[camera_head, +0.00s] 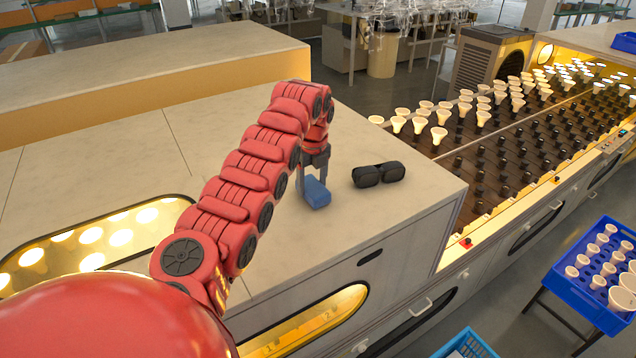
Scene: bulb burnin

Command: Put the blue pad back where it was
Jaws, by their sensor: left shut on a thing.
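The blue pad (317,194) is a small blue block at the counter's right part. My left gripper (314,184) points down from the red arm and is shut on the pad. The pad is at or just above the counter top (270,235); I cannot tell whether it touches. My right gripper is not in view.
Right of the counter is a rack of sockets with several bulbs (438,135). A blue crate of bulbs (600,262) stands at the lower right. Another blue basket (466,345) shows at the bottom edge. The counter left of my arm is clear.

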